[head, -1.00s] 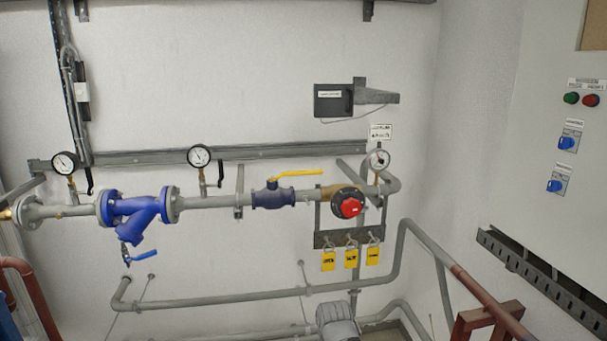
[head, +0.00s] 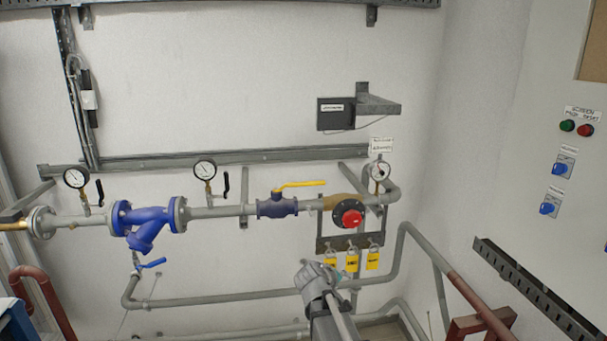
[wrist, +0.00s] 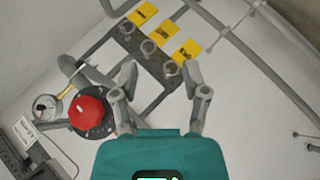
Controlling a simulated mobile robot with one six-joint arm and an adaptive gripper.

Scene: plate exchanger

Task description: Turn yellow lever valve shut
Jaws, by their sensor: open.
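The yellow lever (head: 300,184) sits on top of a dark blue valve body (head: 277,208) in the grey pipe, at the middle of the head view. It points right, roughly in line with the pipe. My gripper (head: 316,275) is below and to the right of the valve in the picture, apart from the lever. In the wrist view my gripper (wrist: 160,78) has its two fingers spread with nothing between them. The yellow lever does not show in the wrist view.
A red round knob (head: 348,218), also in the wrist view (wrist: 90,112), sits right of the valve. A pressure gauge (head: 380,171) stands at the pipe's right end.

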